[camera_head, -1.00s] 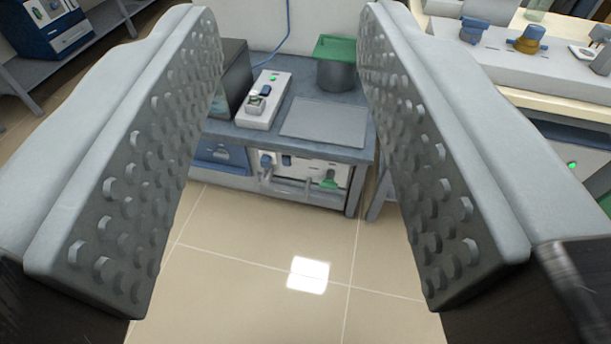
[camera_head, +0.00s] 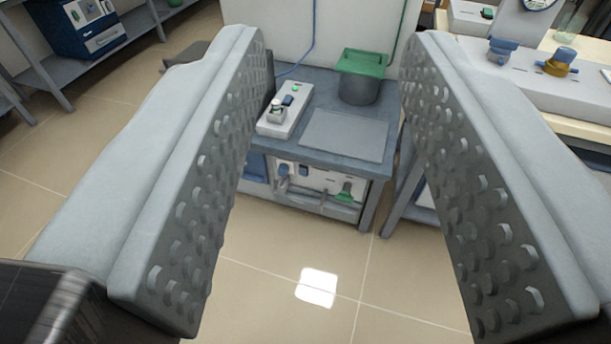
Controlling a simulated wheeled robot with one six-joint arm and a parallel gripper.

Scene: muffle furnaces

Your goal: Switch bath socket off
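My gripper (camera_head: 336,45) is open and empty, its two studded grey fingers wide apart. Between them, some way off, a low bench shows. A white box (camera_head: 286,112) on the bench has a green light (camera_head: 295,88), a blue switch (camera_head: 287,100) and a pale plug-like part (camera_head: 275,111). Below the bench top is a white panel (camera_head: 321,180) with a blue fitting (camera_head: 303,170) and a green one (camera_head: 345,191). I cannot tell which of these is the bath socket. My gripper touches none of them.
A dark pot with a green lid (camera_head: 361,75) and a flat grey plate (camera_head: 345,135) are on the bench (camera_head: 378,166). A counter with blue and amber fittings (camera_head: 560,62) is at right, shelves (camera_head: 60,75) at far left. The tiled floor (camera_head: 270,270) in front is clear.

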